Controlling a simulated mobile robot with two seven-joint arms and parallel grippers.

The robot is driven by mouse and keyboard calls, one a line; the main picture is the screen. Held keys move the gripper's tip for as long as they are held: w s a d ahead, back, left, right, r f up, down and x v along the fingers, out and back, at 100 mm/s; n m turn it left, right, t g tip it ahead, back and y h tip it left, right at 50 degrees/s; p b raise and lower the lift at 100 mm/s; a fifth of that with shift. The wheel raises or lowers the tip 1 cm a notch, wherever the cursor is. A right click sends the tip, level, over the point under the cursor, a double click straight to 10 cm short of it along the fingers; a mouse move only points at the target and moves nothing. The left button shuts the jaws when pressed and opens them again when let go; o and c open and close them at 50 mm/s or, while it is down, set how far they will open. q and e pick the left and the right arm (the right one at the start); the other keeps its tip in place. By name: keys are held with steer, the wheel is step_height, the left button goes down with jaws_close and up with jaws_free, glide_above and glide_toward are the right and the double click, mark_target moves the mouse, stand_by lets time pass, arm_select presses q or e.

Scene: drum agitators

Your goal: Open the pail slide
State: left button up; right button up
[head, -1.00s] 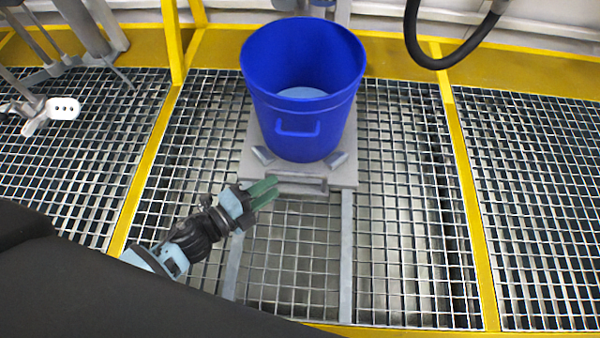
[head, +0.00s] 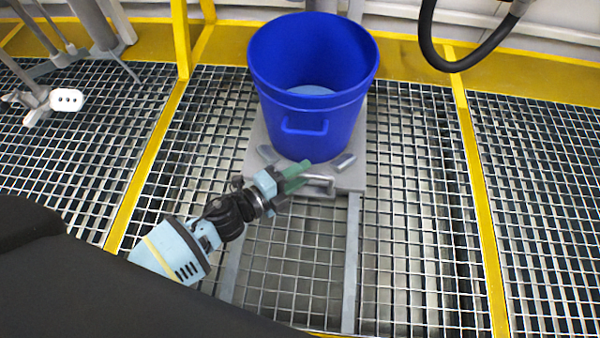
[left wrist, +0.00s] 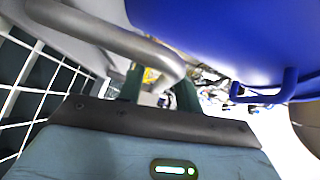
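The pail slide (head: 352,180) is a grey plate under a large blue pail (head: 315,105). A metal bar handle (head: 327,181) is at its front edge. My left gripper (head: 302,174) has green fingers and is at the left part of this handle. In the left wrist view, the handle (left wrist: 110,35) runs close across the fingertips (left wrist: 160,85). The fingers are apart there, with a gap between them. I cannot tell whether they touch the bar. The pail's blue grip (left wrist: 265,97) shows at the right. My right gripper is not in view.
Two grey rails (head: 350,265) run from the slide toward me over the metal grating (head: 415,240). Yellow beams (head: 480,210) frame the grating panels. A black hose (head: 460,60) hangs at the upper right. The grating in front of the slide is clear.

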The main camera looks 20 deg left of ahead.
arm_select(q)
steer(key=shift+w+d, duration=0.1)
steer(key=c, duration=0.6)
jaws_close()
